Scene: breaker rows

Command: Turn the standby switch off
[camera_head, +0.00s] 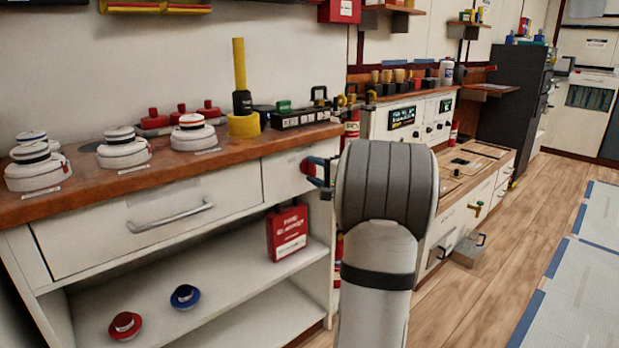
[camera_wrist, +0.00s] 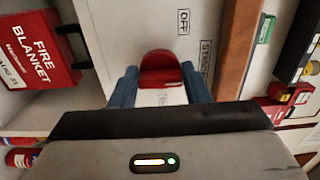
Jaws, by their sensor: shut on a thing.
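The standby switch is a red rounded handle (camera_wrist: 161,70) on the white end panel of the cabinet, seen in the wrist view. In the head view its red part (camera_head: 308,166) shows at the counter's right end. Labels reading OFF (camera_wrist: 183,21) and STANDBY (camera_wrist: 205,58) are printed beside it. My gripper (camera_wrist: 160,77) has one blue finger on each side of the red handle and is shut on it. In the head view my gripper (camera_head: 320,172) is partly hidden behind my arm. The switch's base and its exact angle are hard to tell.
A red fire blanket case (camera_head: 288,232) hangs just below the switch. The wooden countertop (camera_head: 230,160) above holds white detectors (camera_head: 124,148) and a dark rail block (camera_head: 300,118). A second counter (camera_head: 470,165) stands beyond my arm.

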